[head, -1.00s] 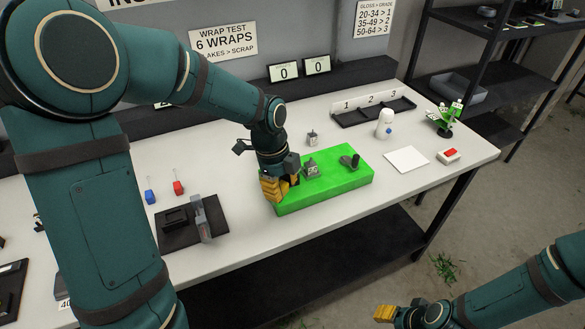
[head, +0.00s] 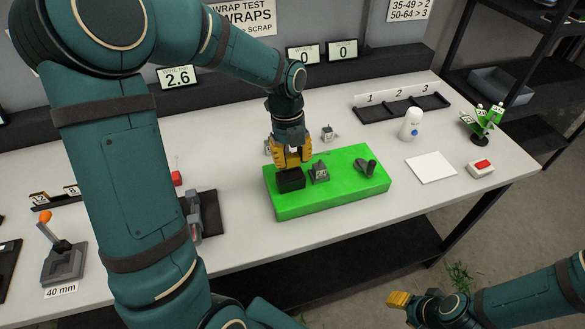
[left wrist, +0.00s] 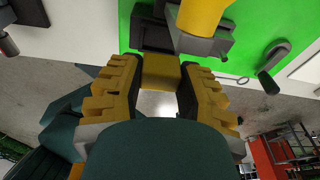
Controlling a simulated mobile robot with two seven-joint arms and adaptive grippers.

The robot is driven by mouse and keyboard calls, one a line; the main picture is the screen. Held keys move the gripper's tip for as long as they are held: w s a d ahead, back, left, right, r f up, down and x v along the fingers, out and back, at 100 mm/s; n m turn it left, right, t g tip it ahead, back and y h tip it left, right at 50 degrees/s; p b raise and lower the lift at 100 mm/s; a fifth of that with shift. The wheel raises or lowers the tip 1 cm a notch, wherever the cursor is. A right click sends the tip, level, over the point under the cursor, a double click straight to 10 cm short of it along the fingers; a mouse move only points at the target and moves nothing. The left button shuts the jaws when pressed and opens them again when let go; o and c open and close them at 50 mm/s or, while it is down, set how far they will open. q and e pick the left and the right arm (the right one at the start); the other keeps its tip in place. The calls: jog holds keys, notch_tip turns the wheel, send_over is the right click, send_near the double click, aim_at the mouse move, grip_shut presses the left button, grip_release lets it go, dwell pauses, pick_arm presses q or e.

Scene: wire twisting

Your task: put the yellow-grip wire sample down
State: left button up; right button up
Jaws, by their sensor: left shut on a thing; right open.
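My left gripper (head: 291,155) points down over the left part of the green fixture (head: 340,193). It is just above and behind a black block (head: 291,181) on that fixture. In the left wrist view, the fingers (left wrist: 160,95) are shut on a yellow piece (left wrist: 160,72), which looks like the grip of the wire sample. The wire itself is hidden or too small to see. I cannot tell whether the sample touches the black block. My right gripper (head: 398,299) is open and empty, low in front of the table.
A grey tagged block (head: 319,172) and a dark crank (head: 366,166) stand on the fixture. Behind are a numbered three-bay tray (head: 402,107) and a white bottle (head: 411,124). A white sheet (head: 431,167) and a red-button box (head: 481,169) lie right. The table between fixture and tray is mostly clear.

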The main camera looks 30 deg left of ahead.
aim_at(292, 175)
pick_arm(q)
jog(key=shift+w+f+b, duration=0.1)
jog(key=shift+f+b, duration=0.25)
jog(key=shift+f, duration=1.65)
jog(key=o, duration=0.9)
jog(key=shift+f, duration=0.1)
jog(key=shift+o, duration=0.2)
notch_tip(292, 175, up, 12)
jog(key=a+p, duration=0.1)
jog(key=p, duration=0.1)
jog(key=shift+w+a, duration=0.35)
jog(key=shift+w, duration=0.05)
